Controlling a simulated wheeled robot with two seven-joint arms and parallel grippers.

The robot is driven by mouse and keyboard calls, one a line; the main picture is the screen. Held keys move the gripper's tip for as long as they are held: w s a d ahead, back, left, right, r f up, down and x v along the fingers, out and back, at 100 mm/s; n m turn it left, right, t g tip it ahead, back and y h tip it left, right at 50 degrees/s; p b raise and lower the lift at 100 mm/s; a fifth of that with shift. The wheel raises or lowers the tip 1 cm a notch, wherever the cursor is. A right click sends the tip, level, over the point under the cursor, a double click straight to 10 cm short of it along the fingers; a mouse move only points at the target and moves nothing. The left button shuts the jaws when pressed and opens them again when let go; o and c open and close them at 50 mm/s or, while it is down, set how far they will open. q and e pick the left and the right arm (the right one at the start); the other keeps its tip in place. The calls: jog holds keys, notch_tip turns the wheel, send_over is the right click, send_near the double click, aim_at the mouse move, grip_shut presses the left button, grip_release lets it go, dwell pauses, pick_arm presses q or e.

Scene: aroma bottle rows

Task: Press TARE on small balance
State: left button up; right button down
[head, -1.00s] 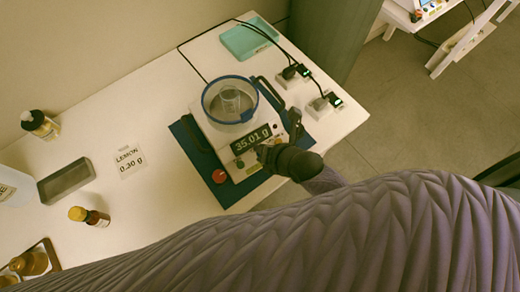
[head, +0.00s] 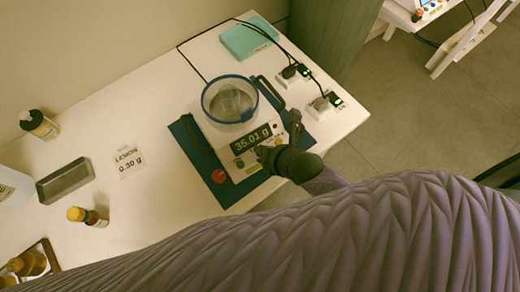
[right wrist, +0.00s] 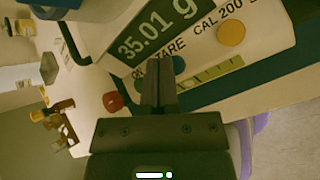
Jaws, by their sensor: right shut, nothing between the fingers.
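The small balance (head: 218,131) stands on a blue mat (head: 187,138), with a blue-rimmed round shield around a clear beaker (head: 231,101) on its pan. Its display (head: 252,139) reads 35.01 g, also legible in the right wrist view (right wrist: 160,36). In the right wrist view the TARE label (right wrist: 170,52) shows just beyond my fingertips, beside a dark round button (right wrist: 177,74) partly hidden by them. A yellow button (right wrist: 231,33) sits under CAL 200. My right gripper (right wrist: 159,62) is shut and empty at the front panel; whether it touches the button I cannot tell. My left gripper is not in view.
A red knob (head: 218,176) is at the balance's front left. A LEMON 0.30 g card (head: 129,161), grey tray (head: 66,181) and bottles (head: 88,216) lie left. Plugs with cables (head: 322,103) and a teal tray (head: 246,38) are behind and right.

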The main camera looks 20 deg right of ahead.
jog(key=shift+f, duration=0.4)
dwell(0.3)
jog(key=shift+r, duration=0.1)
jog(key=shift+r+p, duration=0.65)
jog(key=shift+r, duration=0.05)
notch_tip(320, 180, up, 5)
jog(key=p, duration=0.5)
dwell(0.6)
